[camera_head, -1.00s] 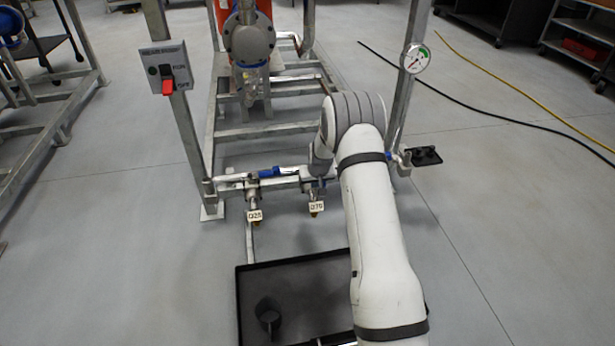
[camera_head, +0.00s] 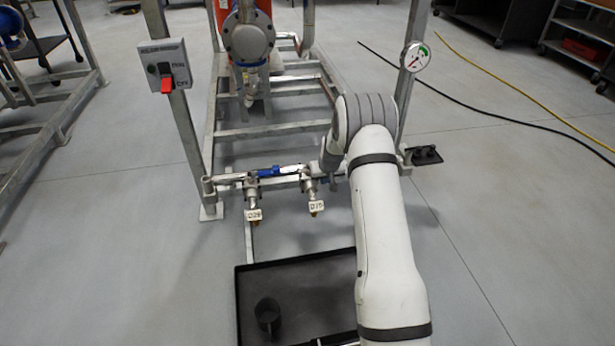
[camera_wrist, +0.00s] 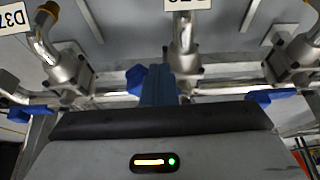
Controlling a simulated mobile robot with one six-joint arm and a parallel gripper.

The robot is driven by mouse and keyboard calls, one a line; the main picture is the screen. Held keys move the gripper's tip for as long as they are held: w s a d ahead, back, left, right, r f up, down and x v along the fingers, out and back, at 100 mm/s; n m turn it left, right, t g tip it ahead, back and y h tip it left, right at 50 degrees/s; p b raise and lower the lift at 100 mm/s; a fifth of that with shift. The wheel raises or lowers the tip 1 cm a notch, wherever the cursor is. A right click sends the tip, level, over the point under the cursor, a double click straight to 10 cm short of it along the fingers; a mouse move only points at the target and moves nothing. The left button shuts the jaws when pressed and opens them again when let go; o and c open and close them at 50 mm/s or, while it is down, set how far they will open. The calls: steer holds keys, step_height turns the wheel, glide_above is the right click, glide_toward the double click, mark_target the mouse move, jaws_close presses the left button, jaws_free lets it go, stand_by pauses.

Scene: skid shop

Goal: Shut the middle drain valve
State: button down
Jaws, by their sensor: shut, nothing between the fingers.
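The middle drain valve (camera_head: 309,186) hangs from the low horizontal pipe, with a white tag (camera_head: 317,206) under it. In the wrist view this valve (camera_wrist: 183,58) is at the centre. A blue handle (camera_wrist: 135,80) shows left of it, roughly along the pipe and partly hidden by my fingers. My gripper (camera_wrist: 157,72) is shut and empty, its fingers close beside this handle; contact is unclear. Drain valves also show at the left (camera_wrist: 68,72) and right (camera_wrist: 290,62), with blue handles (camera_wrist: 28,112) and (camera_wrist: 270,97). My arm hides the gripper in the head view.
A black drip tray (camera_head: 290,270) with a dark cup (camera_head: 268,314) lies on the floor before the valves. A switch box (camera_head: 165,65) and a gauge (camera_head: 416,57) are on the frame's uprights. Hoses (camera_head: 480,110) cross the floor at right.

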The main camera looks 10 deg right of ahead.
steer(key=shift+d, duration=0.2)
steer(key=shift+w+d+b, duration=0.35)
steer(key=shift+w+d, duration=0.15)
steer(key=shift+d, duration=0.35)
steer(key=shift+w+d, duration=0.1)
steer(key=shift+w+d, duration=0.7)
steer(key=shift+d, duration=0.1)
steer(key=shift+b, duration=0.3)
